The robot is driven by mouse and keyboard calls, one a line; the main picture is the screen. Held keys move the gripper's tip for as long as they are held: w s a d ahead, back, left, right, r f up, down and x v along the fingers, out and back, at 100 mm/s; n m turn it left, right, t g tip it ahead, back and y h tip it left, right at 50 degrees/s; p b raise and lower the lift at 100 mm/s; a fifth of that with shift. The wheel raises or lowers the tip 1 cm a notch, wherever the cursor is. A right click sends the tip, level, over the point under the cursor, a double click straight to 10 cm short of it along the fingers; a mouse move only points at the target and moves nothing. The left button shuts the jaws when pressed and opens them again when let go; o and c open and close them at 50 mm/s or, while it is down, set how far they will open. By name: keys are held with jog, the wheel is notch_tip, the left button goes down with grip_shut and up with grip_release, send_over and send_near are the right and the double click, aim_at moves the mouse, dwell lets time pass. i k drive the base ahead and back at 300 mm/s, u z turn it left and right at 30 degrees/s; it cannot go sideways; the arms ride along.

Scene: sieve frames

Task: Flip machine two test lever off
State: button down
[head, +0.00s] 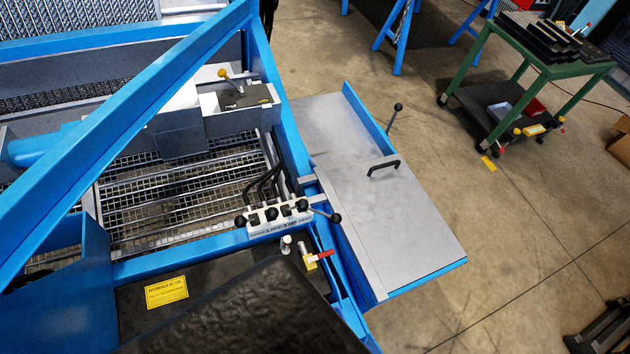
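A blue-framed machine (160,110) fills the left and middle of the head view. A lever with a yellow knob (222,73) stands on a dark labelled plate (246,94) on a grey box, tilted to the left. The plate's small lettering is hard to read. A white valve block (278,222) has several black-knobbed levers and lettering that seems to read LIFT TIP. I see no mark naming machine two or a test lever. My gripper is not visible. A dark textured shape (245,315) covers the bottom middle, and I cannot tell what it is.
A grey hinged-looking panel (400,225) with a black handle sticks out to the right, beside a black-knobbed lever (391,115). A green cart (540,70) stands at upper right. The concrete floor between is clear.

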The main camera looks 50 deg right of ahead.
aim_at(336, 219)
jog(key=k, duration=0.5)
jog(key=z, duration=1.2)
jog(key=k, duration=0.35)
jog(key=u, duration=0.2)
